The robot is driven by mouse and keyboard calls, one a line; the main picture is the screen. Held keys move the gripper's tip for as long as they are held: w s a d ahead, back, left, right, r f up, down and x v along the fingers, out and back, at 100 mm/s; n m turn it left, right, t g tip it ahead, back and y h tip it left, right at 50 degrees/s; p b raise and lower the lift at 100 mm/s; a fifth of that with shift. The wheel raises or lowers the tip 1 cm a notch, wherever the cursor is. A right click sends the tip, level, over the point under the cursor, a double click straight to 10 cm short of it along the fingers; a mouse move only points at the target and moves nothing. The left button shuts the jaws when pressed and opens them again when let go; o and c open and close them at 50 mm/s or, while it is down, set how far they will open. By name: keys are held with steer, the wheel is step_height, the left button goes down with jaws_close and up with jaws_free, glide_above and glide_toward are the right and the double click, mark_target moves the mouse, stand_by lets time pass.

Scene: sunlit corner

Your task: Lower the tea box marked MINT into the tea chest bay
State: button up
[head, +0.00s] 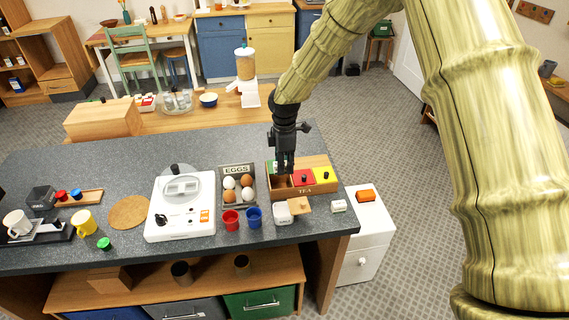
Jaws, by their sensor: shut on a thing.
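The wooden tea chest (318,188), marked TEA on its front, stands near the right end of the dark counter. A red box (303,178) and a yellow box (325,175), each with a black knob, sit in its middle and right bays. The left bay (281,182) shows dark and open at its front. My gripper (285,170) points down over this left part, shut on a green tea box (271,167) that the fingers partly hide. The box appears at or just above the bay's rim; its exact height and the MINT marking cannot be made out.
An egg tray (226,170) marked EGGS stands close left of the chest. Red (231,220) and blue (254,217) cups, a white item (282,212) and a small wooden block (299,205) stand in front. A white appliance (180,205) is further left.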

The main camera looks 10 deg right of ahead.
mark_target(285, 163)
steer(key=shift+f+b, duration=0.6)
steer(key=shift+f, duration=1.35)
steer(key=shift+f, duration=0.5)
steer(key=o, duration=0.9)
steer(key=shift+o, duration=0.2)
steer(key=shift+r, duration=0.1)
step_height(285, 163, up, 12)
steer(key=shift+f, duration=0.1)
